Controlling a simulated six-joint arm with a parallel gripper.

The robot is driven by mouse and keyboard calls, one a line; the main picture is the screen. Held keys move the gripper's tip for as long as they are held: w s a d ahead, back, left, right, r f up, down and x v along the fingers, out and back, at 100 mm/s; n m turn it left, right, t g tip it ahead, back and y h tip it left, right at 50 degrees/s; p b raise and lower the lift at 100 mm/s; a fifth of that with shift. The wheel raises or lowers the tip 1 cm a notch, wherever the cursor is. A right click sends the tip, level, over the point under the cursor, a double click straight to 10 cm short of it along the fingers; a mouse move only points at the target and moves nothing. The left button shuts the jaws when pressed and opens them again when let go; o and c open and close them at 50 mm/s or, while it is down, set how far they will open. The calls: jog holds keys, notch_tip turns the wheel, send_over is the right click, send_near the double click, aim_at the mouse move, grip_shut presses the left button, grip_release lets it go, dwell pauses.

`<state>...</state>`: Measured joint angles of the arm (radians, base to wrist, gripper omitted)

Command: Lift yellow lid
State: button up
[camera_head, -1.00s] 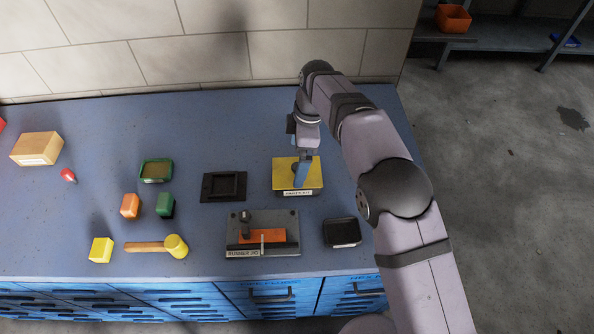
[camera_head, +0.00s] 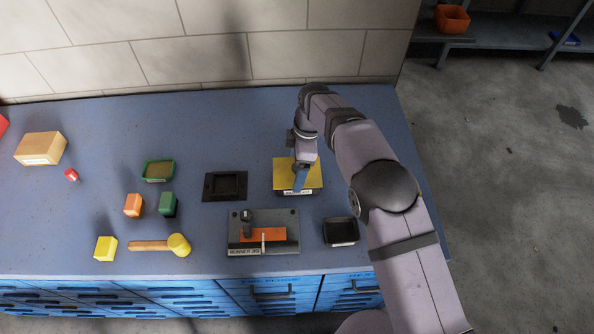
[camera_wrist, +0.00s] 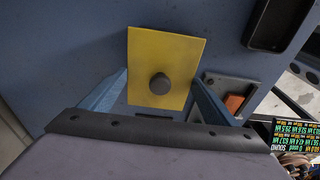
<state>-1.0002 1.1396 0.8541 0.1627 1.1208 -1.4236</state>
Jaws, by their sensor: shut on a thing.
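The yellow lid (camera_head: 285,173) is a flat plate over a dark box with a white label (camera_head: 307,192) at the right of the bench. In the wrist view the lid (camera_wrist: 165,50) shows a round dark knob (camera_wrist: 159,84) in its middle. My gripper (camera_head: 299,187) points down at the lid, with its blue fingers on either side of it in the wrist view (camera_wrist: 160,80). It is shut on the lid; the exact contact is hard to make out. Any gap between lid and box is too small to tell.
A grey fixture with an orange block (camera_head: 262,235) stands just in front. A black tray (camera_head: 341,232) is at its right and a black square frame (camera_head: 225,186) left of the lid. A mallet (camera_head: 160,246), coloured blocks and a green bin (camera_head: 158,170) lie further left.

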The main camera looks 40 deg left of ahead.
jog(key=shift+r, duration=0.1)
notch_tip(320, 180, up, 10)
jog(key=shift+f+b, duration=0.1)
jog(key=shift+b, duration=0.95)
